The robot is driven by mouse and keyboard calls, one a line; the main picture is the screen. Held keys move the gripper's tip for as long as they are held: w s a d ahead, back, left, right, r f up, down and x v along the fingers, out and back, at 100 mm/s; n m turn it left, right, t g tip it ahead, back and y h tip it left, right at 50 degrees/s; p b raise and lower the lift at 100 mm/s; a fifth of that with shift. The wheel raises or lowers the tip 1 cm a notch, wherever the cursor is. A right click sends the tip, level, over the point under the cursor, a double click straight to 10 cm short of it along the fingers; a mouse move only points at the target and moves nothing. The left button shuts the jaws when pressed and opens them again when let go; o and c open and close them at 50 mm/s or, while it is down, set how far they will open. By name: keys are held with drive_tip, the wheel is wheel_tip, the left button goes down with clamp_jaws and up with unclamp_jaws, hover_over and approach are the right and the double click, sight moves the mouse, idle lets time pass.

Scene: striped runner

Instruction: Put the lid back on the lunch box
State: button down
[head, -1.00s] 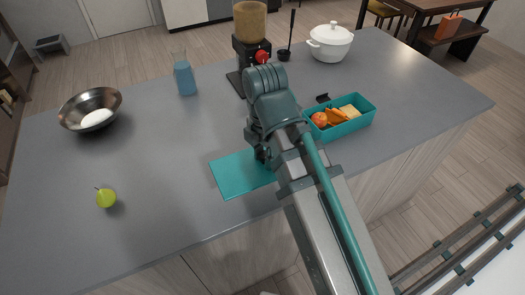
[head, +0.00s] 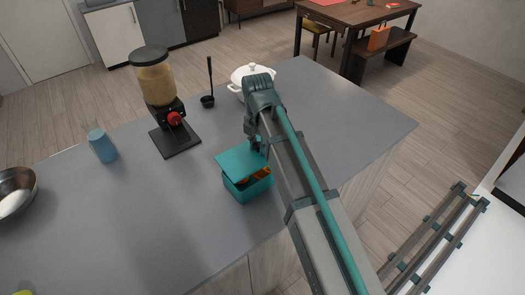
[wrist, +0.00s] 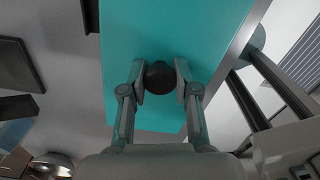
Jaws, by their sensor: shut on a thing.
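The teal lid (head: 238,159) is above the teal lunch box (head: 249,191) in the head view, covering most of its opening. Orange food (head: 262,174) shows through a gap on the near right side, so the lid looks raised or tilted there. My gripper (head: 258,148) is at the lid's top, partly hidden by my arm. In the wrist view my gripper (wrist: 159,80) is shut on the lid's dark round knob (wrist: 159,77). The lid's flat top (wrist: 180,30) fills the upper middle of that view and hides the box.
A dispenser (head: 156,85) with a dark base stands behind and left of the box. A ladle (head: 209,84) and a white pot (head: 243,75) stand farther back. A blue cup (head: 102,146) and a metal bowl (head: 15,190) are at left.

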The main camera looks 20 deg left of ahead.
drive_tip(key=shift+w+d, duration=0.2)
drive_tip(key=shift+w, duration=0.65)
drive_tip(key=shift+s+a+f+n+b, duration=0.2)
drive_tip(key=shift+s+f+n+b, duration=0.1)
drive_tip(key=shift+f+b, duration=0.15)
wheel_tip(320, 180, down, 4)
drive_tip(key=shift+w+d+r+b, duration=0.1)
drive_tip(key=shift+r+b, duration=0.05)
drive_tip(key=shift+b, duration=1.1)
drive_tip(key=shift+f, duration=0.9)
drive_tip(key=shift+f+p, duration=0.15)
drive_tip(key=shift+p, duration=0.35)
idle(0.6)
drive_tip(key=shift+c, duration=1.4)
unclamp_jaws()
